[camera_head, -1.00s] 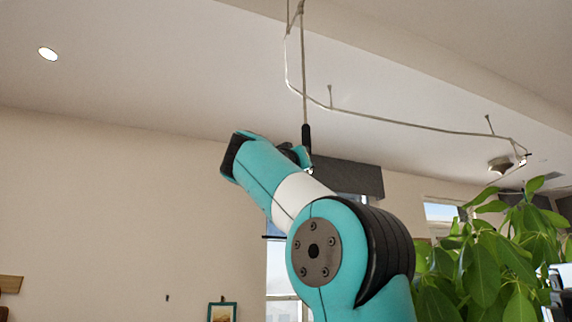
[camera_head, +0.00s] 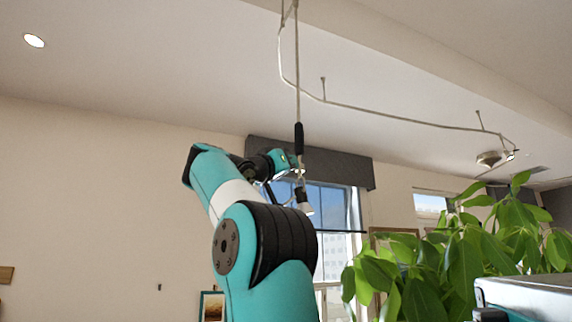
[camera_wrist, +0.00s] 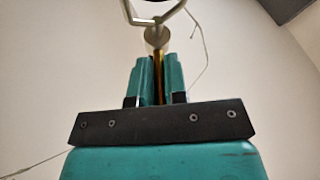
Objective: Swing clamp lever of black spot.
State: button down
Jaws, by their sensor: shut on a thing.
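A thin rod hangs from the ceiling track and ends in a black sleeve (camera_head: 299,140), with small metal fittings and a pale silver piece (camera_head: 305,202) below it. I cannot tell for sure which part is the black spot. My gripper (camera_head: 294,168) is at these fittings, just under the sleeve, partly hidden by its small size. In the wrist view, my gripper's teal fingers (camera_wrist: 158,78) are closed on a thin, brownish-yellow piece, probably the clamp lever (camera_wrist: 158,68). A round metal knob (camera_wrist: 157,38) and a bent metal loop (camera_wrist: 153,12) sit just beyond the fingertips.
A thin cable track (camera_head: 400,118) runs along the ceiling to another lamp (camera_head: 490,158). A leafy plant (camera_head: 455,250) fills the lower right. A window (camera_head: 333,250) with a dark valance (camera_head: 335,170) is behind the arm. The wall at left is largely clear.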

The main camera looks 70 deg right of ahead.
jog(key=c, duration=1.1)
grip_release()
jog(key=shift+c, duration=0.2)
jog(key=shift+a, duration=0.1)
jog(key=b+v, duration=1)
jog(key=v, duration=0.7)
jog(key=shift+a, duration=0.15)
jog(key=shift+w, duration=0.15)
